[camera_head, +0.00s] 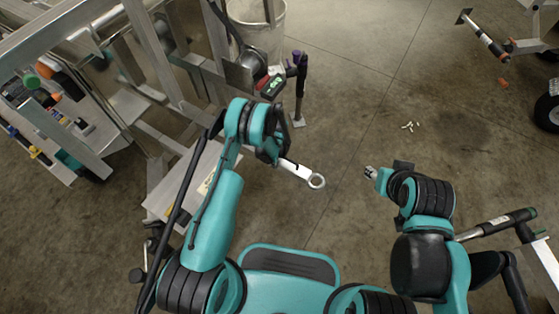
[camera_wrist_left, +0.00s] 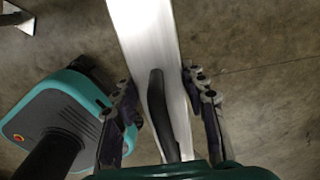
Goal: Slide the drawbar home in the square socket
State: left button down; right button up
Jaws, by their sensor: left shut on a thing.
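The drawbar (camera_head: 303,173) is a pale aluminium bar with a ring at its free end. My left gripper (camera_head: 280,154) is shut on it, and the ring end sticks out to the right above the floor. In the left wrist view the drawbar (camera_wrist_left: 146,35) runs between the two dark fingers (camera_wrist_left: 160,78) of my left gripper. My right gripper (camera_head: 371,173) is to the right of the ring, apart from it, and its jaws are too small to read. I cannot make out the square socket in either view.
An aluminium frame (camera_head: 165,75) with tools stands at the left. A bin (camera_head: 262,25) and an upright dark post (camera_head: 300,90) are beyond my left gripper. Small white pieces (camera_head: 410,126) lie on the concrete floor. Wheeled trailer parts (camera_head: 525,45) stand at the upper right.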

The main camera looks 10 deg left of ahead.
pick_arm(q)
jog(key=shift+w+a, duration=0.3)
jog(key=shift+a, duration=0.5)
jog(key=shift+w+a, duration=0.25)
jog(key=shift+a, duration=0.55)
jog(key=shift+w+a, duration=0.3)
jog(key=shift+a, duration=0.5)
jog(key=shift+w+a, duration=0.1)
jog(key=shift+a, duration=0.2)
dwell(1.7)
jog(key=shift+r, duration=0.15)
dwell(1.2)
dwell(1.2)
